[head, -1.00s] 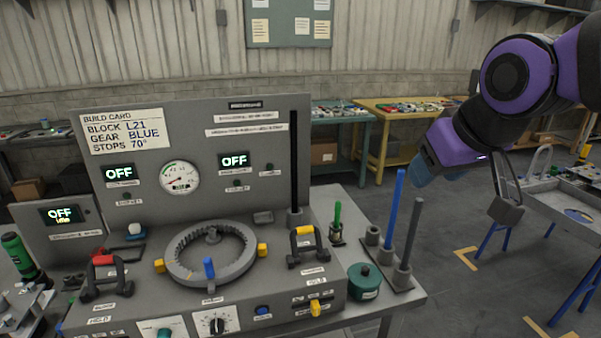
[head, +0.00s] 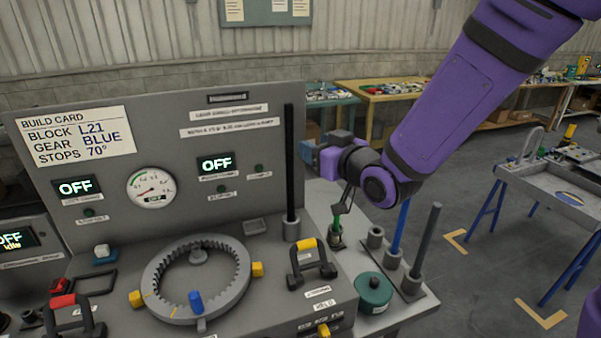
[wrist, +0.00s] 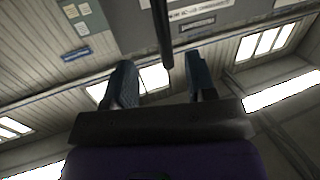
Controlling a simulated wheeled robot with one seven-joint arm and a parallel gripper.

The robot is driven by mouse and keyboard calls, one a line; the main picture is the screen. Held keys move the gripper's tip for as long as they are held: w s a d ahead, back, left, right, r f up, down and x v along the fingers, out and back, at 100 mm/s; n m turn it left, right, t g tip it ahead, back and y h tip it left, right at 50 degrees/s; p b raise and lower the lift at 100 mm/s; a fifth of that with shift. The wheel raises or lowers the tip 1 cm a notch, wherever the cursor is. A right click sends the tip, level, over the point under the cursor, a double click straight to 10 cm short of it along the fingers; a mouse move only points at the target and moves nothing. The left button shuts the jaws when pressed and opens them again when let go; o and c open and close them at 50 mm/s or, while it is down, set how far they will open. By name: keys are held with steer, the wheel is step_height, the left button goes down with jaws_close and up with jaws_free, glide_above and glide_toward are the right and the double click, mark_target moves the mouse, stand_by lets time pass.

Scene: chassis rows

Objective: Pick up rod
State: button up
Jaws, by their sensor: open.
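Three upright rods stand in sockets: a black rod (head: 289,165) at the right edge of the panel, a blue rod (head: 403,225) and a grey rod (head: 426,235) on the table's right side. My gripper (head: 318,147) is open and empty, at the height of the black rod's upper part and just to its right. In the wrist view, the black rod (wrist: 162,35) points into the gap between the fingers of my gripper (wrist: 163,75). I cannot tell how far it is from the fingertips.
A grey panel (head: 160,110) with a build card stands behind the ring gear (head: 150,285). A yellow-black handle (head: 312,265), a green round container (head: 373,293) and a small green-topped item (head: 336,230) are near the rods. Floor shows at the right.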

mark_target(292, 135)
steer(key=shift+y, duration=0.3)
steer(key=x, duration=1.1)
steer(key=shift+w+a, duration=0.2)
steer(key=shift+w, duration=0.1)
steer(key=shift+r, duration=0.1)
jaws_close()
